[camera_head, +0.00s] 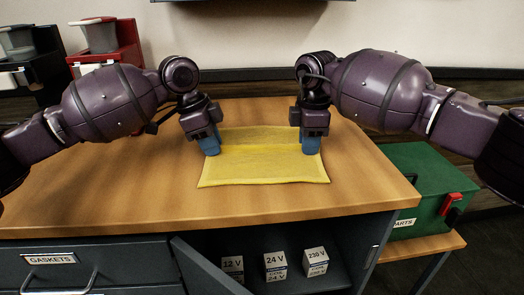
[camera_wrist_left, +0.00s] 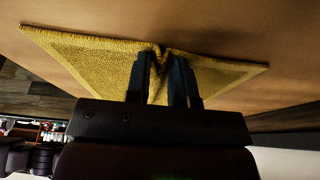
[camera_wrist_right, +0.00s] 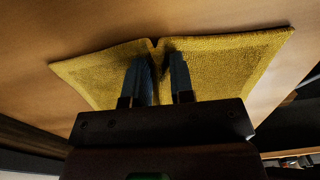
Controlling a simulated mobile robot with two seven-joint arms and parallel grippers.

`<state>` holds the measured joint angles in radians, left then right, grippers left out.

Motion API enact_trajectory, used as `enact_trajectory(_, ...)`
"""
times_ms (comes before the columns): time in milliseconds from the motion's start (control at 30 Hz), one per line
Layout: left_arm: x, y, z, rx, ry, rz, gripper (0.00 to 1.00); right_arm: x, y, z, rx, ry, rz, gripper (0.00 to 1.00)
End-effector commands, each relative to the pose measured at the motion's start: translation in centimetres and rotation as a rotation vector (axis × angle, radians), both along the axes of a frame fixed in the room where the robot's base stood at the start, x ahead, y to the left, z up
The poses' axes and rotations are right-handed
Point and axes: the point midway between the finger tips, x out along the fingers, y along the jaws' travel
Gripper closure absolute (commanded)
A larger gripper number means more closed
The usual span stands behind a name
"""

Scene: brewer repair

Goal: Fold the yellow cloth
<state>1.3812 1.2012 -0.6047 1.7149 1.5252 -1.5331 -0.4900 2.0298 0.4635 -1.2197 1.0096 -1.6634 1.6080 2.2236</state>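The yellow cloth (camera_head: 262,165) lies spread out on the wooden workbench, near its front edge. My left gripper (camera_head: 210,145) points down at the cloth's left side, and my right gripper (camera_head: 311,145) points down at its right side. In the left wrist view the cloth (camera_wrist_left: 95,60) is puckered up between the fingers of the left gripper (camera_wrist_left: 160,65). In the right wrist view the cloth (camera_wrist_right: 235,60) is creased and notched between the fingers of the right gripper (camera_wrist_right: 160,65). Both grippers look shut on the cloth's edge. The fingertips hide the exact pinch points.
The wooden bench top (camera_head: 110,185) is clear around the cloth. Below it are a gaskets drawer (camera_head: 60,265) and an open cabinet with several small voltage boxes (camera_head: 276,265). A green parts box (camera_head: 425,185) stands at the right.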

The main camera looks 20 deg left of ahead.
Motion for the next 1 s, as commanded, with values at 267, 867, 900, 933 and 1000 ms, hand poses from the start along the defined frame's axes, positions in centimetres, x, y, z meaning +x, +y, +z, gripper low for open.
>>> enact_trajectory(267, 0.0, 0.0, -0.6, 0.001, 0.008, 0.0, 1.0, 0.0, 0.0, -0.6, -0.002, 0.007, 0.0, 1.0)
enact_trajectory(867, -0.1, 0.0, 0.1, 0.002, 0.0, 0.0, 1.0, -0.1, -0.1, 0.2, -0.003, -0.002, 0.0, 1.0)
enact_trajectory(900, -0.1, 0.0, 0.5, 0.003, -0.004, 0.001, 1.0, -0.1, -0.1, 0.6, -0.002, -0.006, 0.0, 1.0)
enact_trajectory(933, -0.1, 0.0, 0.9, 0.002, -0.009, 0.001, 1.0, -0.1, 0.0, 1.0, -0.003, -0.01, 0.0, 1.0)
enact_trajectory(1000, -0.2, 0.0, 2.0, 0.002, -0.021, 0.0, 1.0, -0.2, 0.0, 2.1, -0.002, -0.023, 0.0, 1.0)
